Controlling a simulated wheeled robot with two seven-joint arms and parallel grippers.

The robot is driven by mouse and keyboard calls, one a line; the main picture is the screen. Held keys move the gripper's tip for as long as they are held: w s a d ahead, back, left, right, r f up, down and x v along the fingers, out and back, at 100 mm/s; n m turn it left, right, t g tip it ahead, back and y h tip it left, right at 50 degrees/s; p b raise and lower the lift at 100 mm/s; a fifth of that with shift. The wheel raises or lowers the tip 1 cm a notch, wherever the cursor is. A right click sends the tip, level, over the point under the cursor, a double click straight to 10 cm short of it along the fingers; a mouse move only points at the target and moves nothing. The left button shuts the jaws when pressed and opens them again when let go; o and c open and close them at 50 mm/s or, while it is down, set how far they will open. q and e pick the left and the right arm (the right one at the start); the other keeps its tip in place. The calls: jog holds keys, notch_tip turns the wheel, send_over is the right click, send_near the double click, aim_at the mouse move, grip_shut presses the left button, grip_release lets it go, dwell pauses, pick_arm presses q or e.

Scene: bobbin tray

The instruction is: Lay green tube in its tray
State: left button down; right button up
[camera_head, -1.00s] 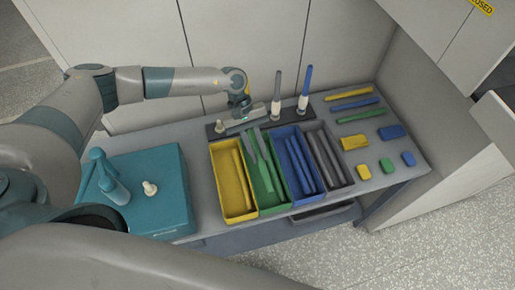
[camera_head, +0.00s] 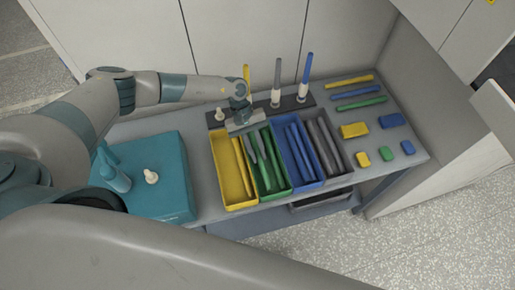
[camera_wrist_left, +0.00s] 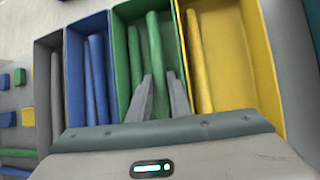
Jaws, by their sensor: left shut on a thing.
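The green tray (camera_head: 287,189) stands between the yellow and blue trays, with green tubes in it. My left gripper (camera_head: 256,148) reaches down into the green tray, its two grey fingers pointing along it. In the left wrist view the fingers (camera_wrist_left: 160,78) are on either side of a green tube (camera_wrist_left: 156,50), shut on it. This tube lies lengthwise inside the green tray (camera_wrist_left: 118,50), and its near end is hidden by my gripper. Another green tube (camera_wrist_left: 134,55) lies beside it, to the left in that view. My right gripper is not in view.
The yellow tray (camera_head: 236,208), blue tray (camera_head: 306,186) and grey tray (camera_head: 343,181) hold tubes. Behind them a dark rack (camera_head: 290,101) bears upright yellow, grey and blue tubes. A teal box (camera_head: 170,195) stands left; loose tubes and blocks lie right.

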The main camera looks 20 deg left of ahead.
pick_arm(q)
jog(key=shift+f, duration=0.1)
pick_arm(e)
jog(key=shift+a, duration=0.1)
pick_arm(q)
jog(key=c, duration=1.8)
grip_release()
jog(key=shift+o, duration=1.3)
jog(key=shift+f, duration=0.1)
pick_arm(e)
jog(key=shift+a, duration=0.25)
pick_arm(q)
jog(key=shift+a, duration=0.15)
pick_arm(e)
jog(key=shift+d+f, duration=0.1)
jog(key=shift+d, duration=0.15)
